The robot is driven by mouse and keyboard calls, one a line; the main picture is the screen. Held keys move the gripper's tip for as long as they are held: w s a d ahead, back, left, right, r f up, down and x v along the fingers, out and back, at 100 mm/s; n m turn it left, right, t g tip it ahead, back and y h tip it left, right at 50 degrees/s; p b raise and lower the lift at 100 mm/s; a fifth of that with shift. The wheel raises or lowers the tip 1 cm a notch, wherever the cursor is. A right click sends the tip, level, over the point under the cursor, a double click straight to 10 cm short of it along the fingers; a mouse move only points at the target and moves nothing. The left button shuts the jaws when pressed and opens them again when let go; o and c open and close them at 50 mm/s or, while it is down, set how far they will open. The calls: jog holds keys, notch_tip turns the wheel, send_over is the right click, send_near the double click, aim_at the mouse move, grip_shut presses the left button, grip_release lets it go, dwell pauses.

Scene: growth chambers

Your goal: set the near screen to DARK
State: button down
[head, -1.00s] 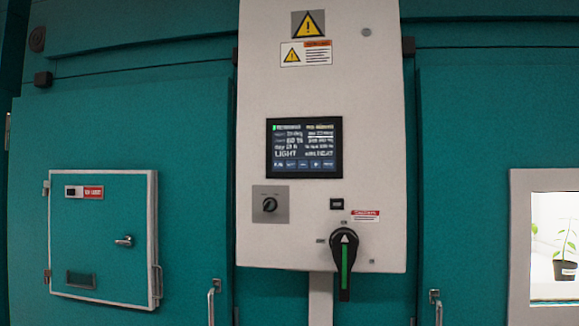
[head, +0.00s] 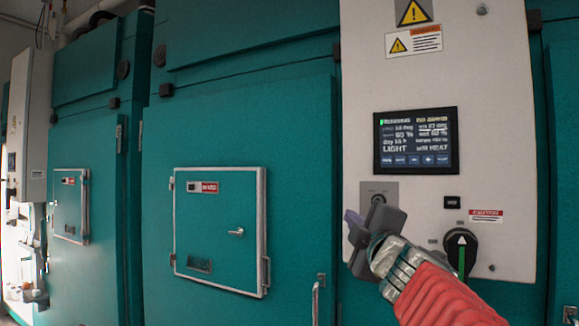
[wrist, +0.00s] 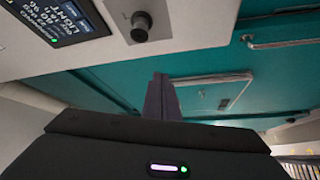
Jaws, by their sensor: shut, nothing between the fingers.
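The near screen (head: 415,140) is a dark display on the white control panel. It reads LIGHT at its lower left, with a row of small blue buttons along the bottom. Part of it shows in the wrist view (wrist: 58,18), also reading LIGHT. My gripper (head: 350,217) is shut and empty, in front of the panel's left edge, below and left of the screen. In the wrist view its closed fingers (wrist: 161,97) point toward the teal doors, apart from the screen. A small black knob (wrist: 140,25) on a grey plate sits below the screen; my gripper partly covers it in the head view.
A black rotary handle with a green stripe (head: 461,252) sits low on the panel (head: 510,110), right of my arm. Teal chamber doors (head: 250,130) with a framed hatch (head: 218,229) stand left. Another white panel (head: 36,130) stands farther left.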

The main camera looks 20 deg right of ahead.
aim_at(404, 161)
jog(key=s+d+r+n+t+y, duration=0.1)
jog(key=s+d+r+n+y, duration=0.2)
jog(key=s+r+n, duration=0.6)
notch_tip(404, 161, up, 3)
jog(key=n, duration=0.3)
jog(key=shift+s+d+t, duration=0.2)
jog(key=shift+d+t, duration=0.05)
jog(key=shift+t, duration=0.05)
jog(key=shift+r, duration=0.1)
jog(key=shift+w+d, duration=0.85)
jog(key=shift+d, duration=0.25)
jog(key=shift+w+d, duration=0.8)
jog(key=shift+d, duration=0.3)
jog(key=shift+w+d, duration=0.85)
jog(key=shift+d, duration=0.25)
jog(key=shift+w+d, duration=0.15)
jog(key=shift+d, duration=0.05)
jog(key=shift+w+d, duration=0.3)
jog(key=shift+d, duration=0.05)
